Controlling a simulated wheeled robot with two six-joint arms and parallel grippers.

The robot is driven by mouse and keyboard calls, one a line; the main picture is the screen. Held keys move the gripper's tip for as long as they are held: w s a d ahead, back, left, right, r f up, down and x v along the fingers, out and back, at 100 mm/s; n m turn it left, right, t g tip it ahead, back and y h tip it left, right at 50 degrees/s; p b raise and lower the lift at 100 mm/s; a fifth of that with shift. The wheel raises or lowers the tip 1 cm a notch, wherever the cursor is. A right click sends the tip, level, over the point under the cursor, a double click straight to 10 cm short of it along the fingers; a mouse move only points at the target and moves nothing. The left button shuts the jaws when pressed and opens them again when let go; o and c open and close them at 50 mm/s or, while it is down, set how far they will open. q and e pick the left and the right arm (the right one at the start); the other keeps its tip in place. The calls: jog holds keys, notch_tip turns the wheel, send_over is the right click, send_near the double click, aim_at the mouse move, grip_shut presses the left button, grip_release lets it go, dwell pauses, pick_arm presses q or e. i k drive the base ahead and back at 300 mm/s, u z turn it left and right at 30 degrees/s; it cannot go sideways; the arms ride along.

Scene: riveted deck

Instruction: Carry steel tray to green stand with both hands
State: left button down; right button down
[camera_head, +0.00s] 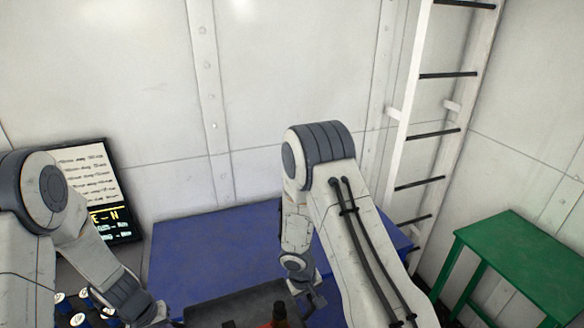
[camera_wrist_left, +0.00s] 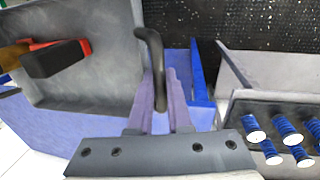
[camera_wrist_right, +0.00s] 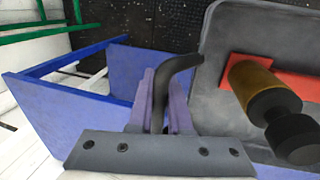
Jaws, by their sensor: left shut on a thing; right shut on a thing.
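The grey steel tray (camera_head: 235,302) shows at the bottom edge of the head view, in front of the blue table; its near part is cut off. My left gripper (camera_head: 162,316) is shut on the tray's dark left handle (camera_wrist_left: 152,62). My right gripper (camera_head: 312,302) is shut on the dark right handle (camera_wrist_right: 172,74). A red piece and a dark-and-brass cylinder (camera_wrist_right: 257,88) lie in the tray. I cannot tell whether the tray touches the table. The green stand (camera_head: 525,260) is at the far right, its visible top bare.
The blue table (camera_head: 205,245) lies under and behind my arms. A white ladder (camera_head: 440,130) stands on the wall between table and stand. A dark board with writing (camera_head: 95,185) is at the left. Several blue-and-white cylinders (camera_wrist_left: 285,130) sit in a holder beside my left gripper.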

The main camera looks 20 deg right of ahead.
aim_at(532, 254)
jog(key=z, duration=0.5)
jog(key=i, duration=0.55)
jog(key=z, duration=1.15)
jog(key=i, duration=0.85)
jog(key=z, duration=0.7)
jog(key=i, duration=0.8)
jog(key=z, duration=0.15)
